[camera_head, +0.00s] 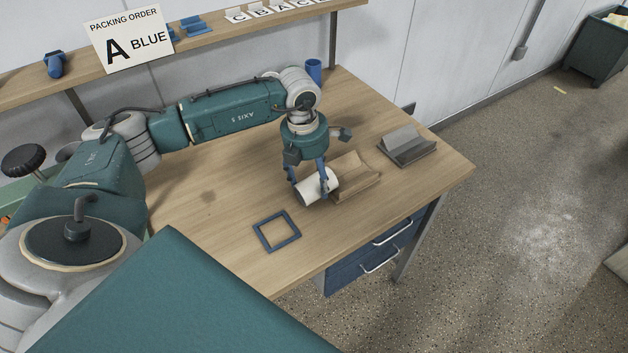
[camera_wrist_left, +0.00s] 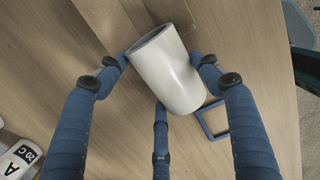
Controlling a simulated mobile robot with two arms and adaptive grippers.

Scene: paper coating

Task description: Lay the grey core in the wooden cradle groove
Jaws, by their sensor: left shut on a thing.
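The core (camera_head: 311,189) is a pale, near-white cylinder with a dark, hollow-looking end. My left gripper (camera_head: 315,186) points down and is shut on it, with blue fingers on both sides. In the left wrist view the core (camera_wrist_left: 168,72) lies tilted between the fingertips (camera_wrist_left: 165,62). The wooden cradle (camera_head: 360,180) sits on the table just right of the core, its groove empty where visible. The core is beside the cradle, not in the groove; its height above the table is unclear. My right gripper is not in view.
A grey block-like holder (camera_head: 408,150) stands behind and right of the cradle. A flat blue square frame (camera_head: 276,230) lies in front. A blue cup (camera_head: 314,70) stands at the back. The table's right edge (camera_head: 455,180) is close; its left middle is clear.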

